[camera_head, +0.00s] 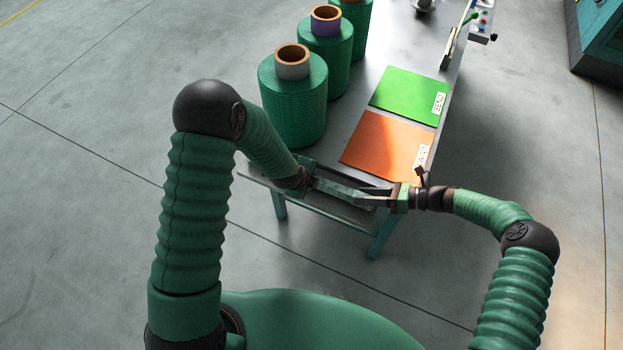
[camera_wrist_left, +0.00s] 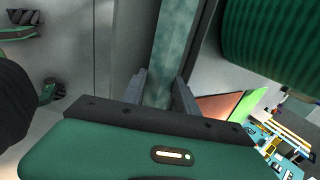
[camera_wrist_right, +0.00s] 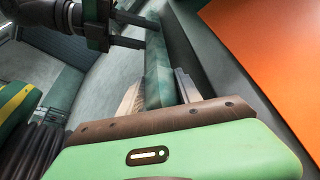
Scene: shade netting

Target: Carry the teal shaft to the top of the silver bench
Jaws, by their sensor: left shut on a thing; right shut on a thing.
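The teal shaft (camera_head: 345,191) is held level between my two grippers at the near end of the silver bench (camera_head: 345,125). My left gripper (camera_head: 322,182) is shut on its left part, and the fingers flank the shaft (camera_wrist_left: 166,50) in the left wrist view. My right gripper (camera_head: 372,196) is shut on its right part; the shaft (camera_wrist_right: 158,70) also shows between the fingers in the right wrist view. The fingers hide parts of the shaft. I cannot tell whether the shaft touches the bench edge.
An orange mat (camera_head: 385,143) and a green mat (camera_head: 408,95), both labelled, lie on the bench top. Large green spools (camera_head: 293,110) stand along its left side. A lever and a control box (camera_head: 482,25) are at the far right.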

